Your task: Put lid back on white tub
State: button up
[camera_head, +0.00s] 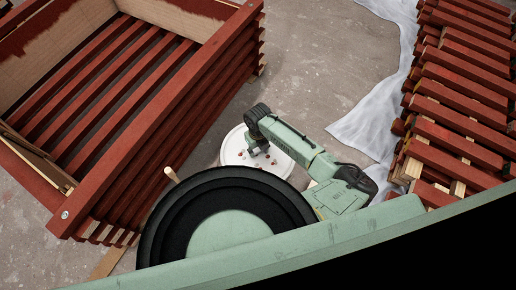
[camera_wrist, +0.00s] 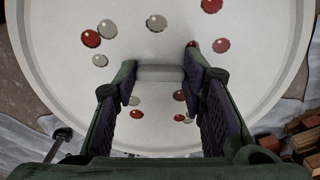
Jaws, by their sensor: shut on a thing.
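The lid (camera_head: 236,150) is a round white disc with red and grey paint spots, seen in the head view past the crate's right side. My gripper (camera_head: 258,148) is over it, pointing down. In the wrist view the lid (camera_wrist: 215,105) fills most of the picture, and its pale bar-shaped handle (camera_wrist: 160,73) lies between the fingertips. My gripper (camera_wrist: 159,78) is shut on that handle. I cannot make out the white tub apart from the lid, nor tell whether the lid rests on something or hangs free. My body hides the near area.
A slatted red-brown crate (camera_head: 165,110) stands at the left. Stacked red battens (camera_head: 460,100) lie at the right beside a white sheet (camera_head: 375,120). A pale wooden stick end (camera_head: 171,174) shows left of my base. Concrete floor (camera_head: 325,60) is clear behind the lid.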

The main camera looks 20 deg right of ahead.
jog(key=o, duration=1.4)
jog(key=shift+c, duration=0.2)
jog(key=shift+o, duration=0.4)
jog(key=o, duration=0.4)
jog(key=shift+r+p, duration=3)
jog(key=shift+r, duration=0.55)
grip_shut()
